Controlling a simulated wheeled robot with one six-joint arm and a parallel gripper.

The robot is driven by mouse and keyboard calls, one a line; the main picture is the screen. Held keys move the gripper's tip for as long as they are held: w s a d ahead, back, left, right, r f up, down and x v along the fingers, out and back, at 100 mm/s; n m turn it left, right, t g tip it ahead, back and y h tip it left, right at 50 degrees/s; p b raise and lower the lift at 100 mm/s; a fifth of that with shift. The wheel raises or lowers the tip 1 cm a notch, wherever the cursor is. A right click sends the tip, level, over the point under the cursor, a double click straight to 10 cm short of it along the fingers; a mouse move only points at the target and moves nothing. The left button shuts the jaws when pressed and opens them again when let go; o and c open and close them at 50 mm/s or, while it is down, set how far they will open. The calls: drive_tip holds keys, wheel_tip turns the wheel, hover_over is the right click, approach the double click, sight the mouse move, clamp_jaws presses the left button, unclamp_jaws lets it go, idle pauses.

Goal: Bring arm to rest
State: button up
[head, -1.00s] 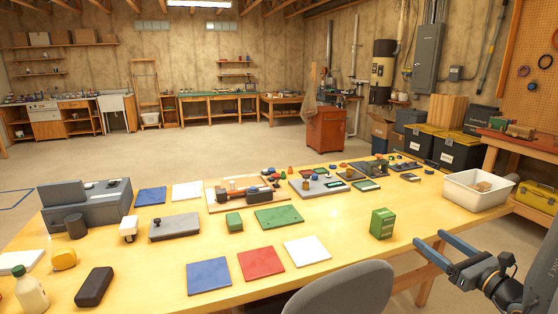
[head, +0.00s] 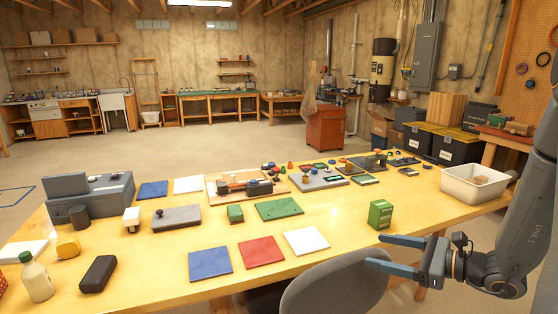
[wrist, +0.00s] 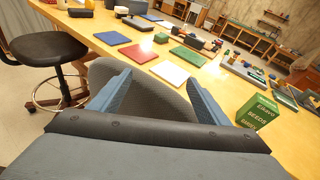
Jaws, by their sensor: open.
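My gripper (head: 388,255) is at the lower right in the head view, beside the front edge of the workbench (head: 345,230) and near the grey chair back (head: 335,280). Its two fingers are apart and nothing is between them. In the wrist view the blue fingers of my gripper (wrist: 155,95) spread with the grey chair back (wrist: 150,80) behind them. A green seed box (head: 380,214) stands upright on the bench just beyond the fingers; it also shows at the right in the wrist view (wrist: 258,111).
Blue (head: 210,263), red (head: 261,252) and white (head: 306,241) squares lie along the bench front. A white bin (head: 470,190) with a box in it stands at the right end. A black stool (wrist: 42,50) shows in the wrist view. The floor behind the bench is clear.

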drive_tip(key=s+a+f+n+g+b, duration=0.2)
drive_tip(key=s+a+n+g, duration=0.35)
drive_tip(key=a, duration=0.25)
drive_tip(key=s+f+n+g+h+b, duration=0.4)
drive_tip(key=s+n+h, duration=0.6)
drive_tip(key=n, duration=0.7)
drive_tip(key=shift+s+a+f+g+h+b, duration=0.15)
drive_tip(key=shift+s+f+g+h+b, duration=0.35)
drive_tip(key=shift+f, duration=0.35)
drive_tip(key=shift+w+r+n+t+h, duration=0.3)
drive_tip(key=shift+w+n+t, duration=0.2)
drive_tip(key=shift+n, duration=0.45)
drive_tip(key=shift+c, duration=0.3)
